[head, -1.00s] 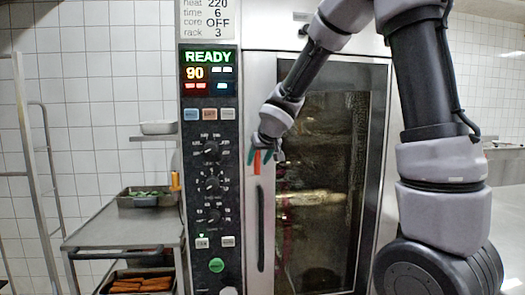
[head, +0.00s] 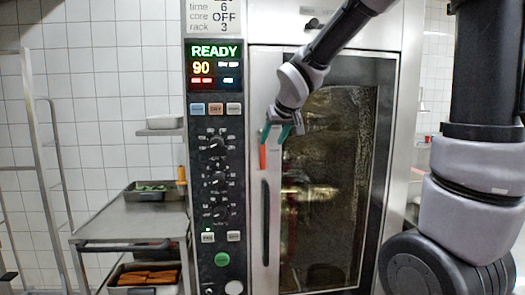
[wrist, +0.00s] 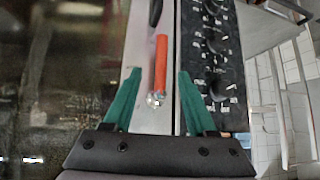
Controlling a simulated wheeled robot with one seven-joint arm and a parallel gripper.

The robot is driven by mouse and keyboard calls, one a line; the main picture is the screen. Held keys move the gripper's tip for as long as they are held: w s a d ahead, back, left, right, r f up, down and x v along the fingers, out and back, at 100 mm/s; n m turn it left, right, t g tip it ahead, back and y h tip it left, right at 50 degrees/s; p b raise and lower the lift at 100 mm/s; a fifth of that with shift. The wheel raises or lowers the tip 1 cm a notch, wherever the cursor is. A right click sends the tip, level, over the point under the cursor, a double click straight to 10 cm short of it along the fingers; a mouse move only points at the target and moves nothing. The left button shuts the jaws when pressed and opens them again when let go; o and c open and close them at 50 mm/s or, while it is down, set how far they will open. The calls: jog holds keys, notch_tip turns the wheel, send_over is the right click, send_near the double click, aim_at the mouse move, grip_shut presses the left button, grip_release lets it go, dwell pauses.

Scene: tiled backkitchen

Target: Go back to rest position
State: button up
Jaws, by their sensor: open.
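My gripper (head: 276,132) is in front of the upper left edge of the oven door (head: 330,180), its green fingers pointing down toward the door's frame. In the wrist view my gripper (wrist: 154,90) shows both green fingers spread apart. An orange-red piece (wrist: 161,62) on the door frame lies between and beyond the fingers, and nothing is held. The same orange-red piece (head: 263,157) shows just below the fingers in the head view. I cannot tell whether a finger touches the door. The door looks shut, with a dark handle (head: 265,222) below the gripper.
The oven's control panel (head: 216,170) with knobs and a READY display is left of the door. A steel table (head: 130,222) at left holds a tray of green items (head: 150,196); a tray of orange-brown items (head: 148,279) is below. A metal rack (head: 45,150) stands at far left.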

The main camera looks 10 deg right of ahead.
jog(key=s+d+m, duration=0.2)
jog(key=s+d, duration=0.1)
jog(key=s, duration=0.4)
jog(key=s+d+r+m+g, duration=0.1)
jog(key=s+d, duration=0.3)
jog(key=s, duration=0.4)
jog(key=s+d+r+m, duration=0.1)
jog(key=s+d+m, duration=0.2)
jog(key=s, duration=0.5)
jog(key=shift+d+r+g, duration=0.2)
jog(key=shift+d+g, duration=0.2)
jog(key=shift+d, duration=0.35)
